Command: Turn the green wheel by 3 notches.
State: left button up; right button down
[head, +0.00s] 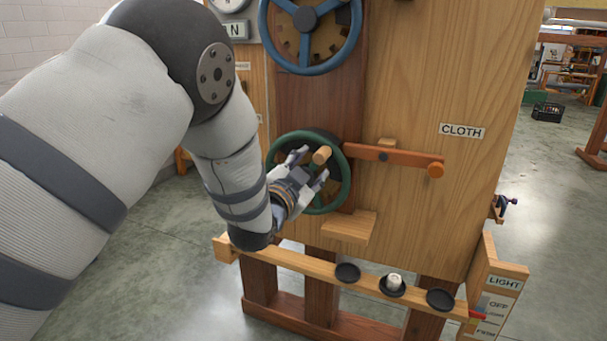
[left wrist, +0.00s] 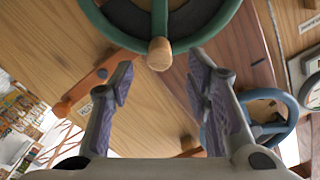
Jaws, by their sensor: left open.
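The green wheel (head: 343,188) is mounted on the front of the wooden machine, with a light wooden knob (head: 321,155) standing out from it. In the left wrist view the green wheel (left wrist: 224,15) is at the top, and its wooden knob (left wrist: 159,54) lies beyond the fingertips, in line with the gap between them. My left gripper (head: 309,166) is in front of the wheel and hides part of its left side. In the left wrist view its two fingers (left wrist: 160,82) are spread apart with nothing between them. My right gripper is not in view.
A blue wheel (head: 354,35) is above the green one. An orange lever (head: 395,157) with a round knob sticks out to the right, below the CLOTH label (head: 462,130). A small wooden ledge (head: 349,226) and a rail (head: 315,265) with black dishes are below.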

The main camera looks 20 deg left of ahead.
pick_arm(q)
jog(key=shift+s, duration=2.3)
